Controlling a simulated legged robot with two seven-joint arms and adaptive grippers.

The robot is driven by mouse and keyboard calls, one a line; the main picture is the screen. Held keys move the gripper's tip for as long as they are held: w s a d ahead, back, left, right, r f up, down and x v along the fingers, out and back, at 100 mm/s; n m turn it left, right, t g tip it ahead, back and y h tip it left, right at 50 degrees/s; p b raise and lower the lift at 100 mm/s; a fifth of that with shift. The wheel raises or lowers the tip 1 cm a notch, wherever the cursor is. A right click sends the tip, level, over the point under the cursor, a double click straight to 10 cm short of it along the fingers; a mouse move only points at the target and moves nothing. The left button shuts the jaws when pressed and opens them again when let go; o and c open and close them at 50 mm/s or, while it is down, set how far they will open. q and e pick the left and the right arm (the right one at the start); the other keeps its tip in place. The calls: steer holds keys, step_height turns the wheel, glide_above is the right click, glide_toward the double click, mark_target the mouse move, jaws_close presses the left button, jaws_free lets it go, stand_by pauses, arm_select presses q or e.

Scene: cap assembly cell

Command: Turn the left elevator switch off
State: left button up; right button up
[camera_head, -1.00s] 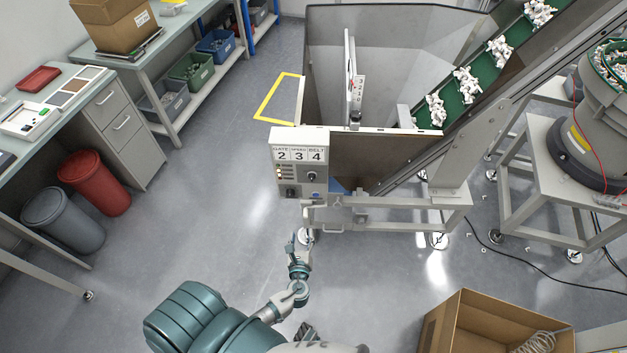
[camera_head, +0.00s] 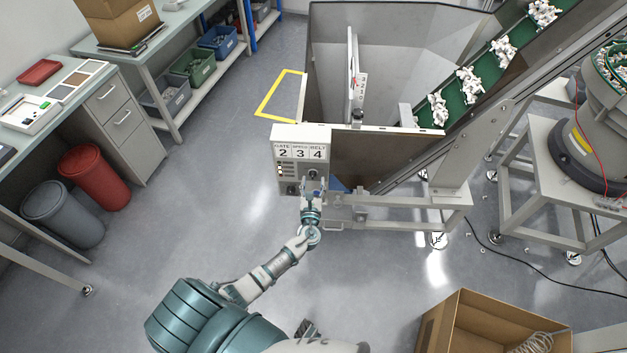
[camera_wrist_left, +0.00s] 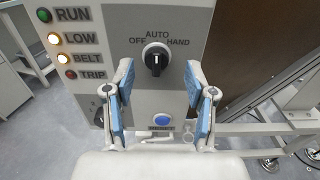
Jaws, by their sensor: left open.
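The elevator control panel (camera_head: 287,150) is a pale box at the front left corner of the hopper. In the left wrist view its black rotary switch (camera_wrist_left: 156,60) sits below the labels OFF, AUTO and HAND. Its handle looks roughly upright, toward AUTO. My left gripper (camera_head: 313,186) is in front of the panel. In the left wrist view the gripper (camera_wrist_left: 159,70) is open, its blue-padded fingers on either side of the switch and apart from it. A second dark knob (camera_wrist_left: 99,115) at lower left is partly hidden by a finger.
A blue button (camera_wrist_left: 161,122) is below the switch. The LOW lamp (camera_wrist_left: 54,38) and BELT lamp (camera_wrist_left: 64,58) glow. The hopper (camera_head: 385,160) and green conveyor (camera_head: 475,95) are behind and right. An open carton (camera_head: 440,325) stands at lower right. Floor left of the panel is clear.

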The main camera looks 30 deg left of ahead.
arm_select(q)
steer(key=shift+x, duration=0.8)
steer(key=shift+a+f, duration=0.1)
steer(key=shift+a, duration=0.2)
arm_select(e)
steer(key=shift+s+a+r, duration=0.15)
steer(key=shift+a, duration=0.25)
arm_select(q)
steer(key=shift+d, duration=0.15)
jaws_close()
arm_select(e)
steer(key=shift+w, duration=0.3)
arm_select(q)
steer(key=shift+n+b, duration=2.95)
steer(key=shift+n, duration=1.75)
arm_select(e)
steer(key=w+a+r, duration=0.1)
steer(key=w+r, duration=0.9)
steer(key=shift+a+r+t, duration=0.2)
steer(key=shift+r+t, duration=0.05)
steer(key=shift+t, duration=0.15)
steer(key=shift+w, duration=0.1)
